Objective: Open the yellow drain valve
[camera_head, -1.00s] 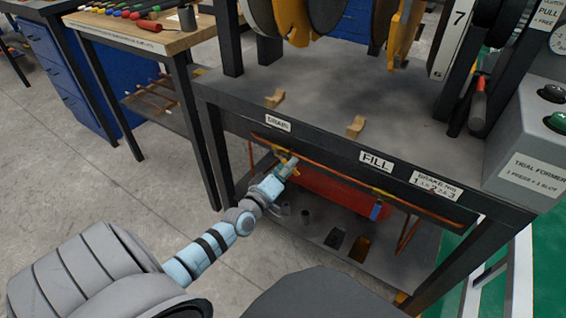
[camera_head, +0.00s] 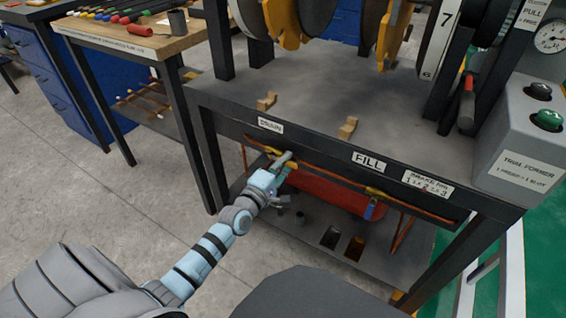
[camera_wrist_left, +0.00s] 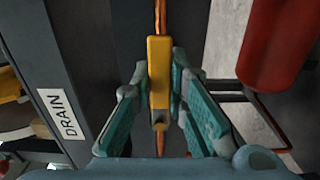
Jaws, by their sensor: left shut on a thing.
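The yellow drain valve handle (camera_wrist_left: 159,72) stands upright in the left wrist view, in line with a thin copper pipe. My left gripper (camera_wrist_left: 161,88) has its two teal fingers on either side of the handle and is shut on it. In the head view my left gripper (camera_head: 284,163) is under the bench's front rail, just below the DRAIN label (camera_head: 270,125). There the fingers partly hide the valve. The DRAIN label also shows in the left wrist view (camera_wrist_left: 63,114). My right gripper is not in view.
A red tank (camera_head: 335,190) lies under the bench, behind the pipe; it also shows close by in the wrist view (camera_wrist_left: 279,45). A FILL label (camera_head: 369,162) and a blue-handled valve (camera_head: 371,210) are farther right. A bench leg (camera_head: 212,160) stands left of the gripper.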

